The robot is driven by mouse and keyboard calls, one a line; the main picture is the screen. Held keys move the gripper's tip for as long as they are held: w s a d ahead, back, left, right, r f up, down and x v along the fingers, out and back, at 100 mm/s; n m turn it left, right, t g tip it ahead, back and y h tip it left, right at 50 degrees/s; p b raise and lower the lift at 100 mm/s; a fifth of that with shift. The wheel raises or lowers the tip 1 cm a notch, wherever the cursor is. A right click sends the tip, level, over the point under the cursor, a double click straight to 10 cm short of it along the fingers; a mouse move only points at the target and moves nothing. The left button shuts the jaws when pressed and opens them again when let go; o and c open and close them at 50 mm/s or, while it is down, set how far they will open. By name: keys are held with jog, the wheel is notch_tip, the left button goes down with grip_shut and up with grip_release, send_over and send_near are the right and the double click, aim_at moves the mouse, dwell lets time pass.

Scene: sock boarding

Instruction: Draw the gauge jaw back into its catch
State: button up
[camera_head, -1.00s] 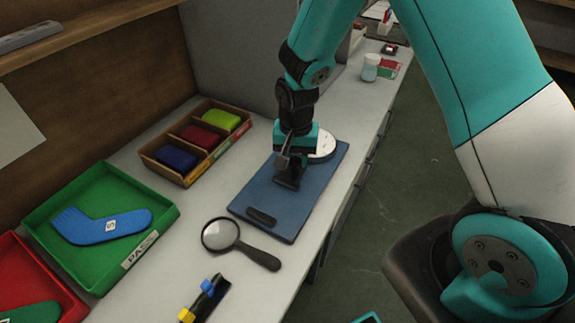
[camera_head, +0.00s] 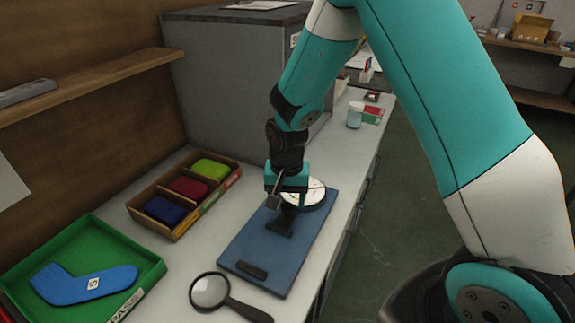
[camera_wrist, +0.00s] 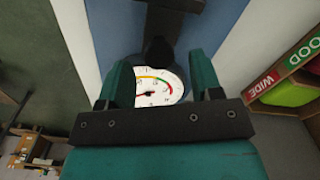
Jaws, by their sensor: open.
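The gauge is a blue board (camera_head: 258,252) on the bench with a round white dial (camera_head: 310,193) at its far end. A black upright part (camera_head: 279,224), perhaps the gauge jaw, stands on the board in front of the dial. A low black block (camera_head: 251,270) lies at the near end. My gripper (camera_head: 285,193) is open over the far part of the board. In the wrist view the gripper (camera_wrist: 160,82) has its fingers apart, with the dial (camera_wrist: 166,88) and a black knob (camera_wrist: 158,50) seen between them. I cannot tell whether the fingers touch anything. The catch cannot be made out.
A magnifying glass (camera_head: 211,290) lies near the board's near-left corner. A divided box (camera_head: 143,208) of coloured bundles and a green tray (camera_head: 150,265) with a blue sock shape stand left. A jar (camera_head: 355,115) stands farther along the bench. A grey cabinet (camera_head: 225,90) is behind.

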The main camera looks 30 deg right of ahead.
aim_at(287, 206)
notch_tip(287, 206, up, 15)
jog(key=shift+r, duration=0.2)
dwell(0.4)
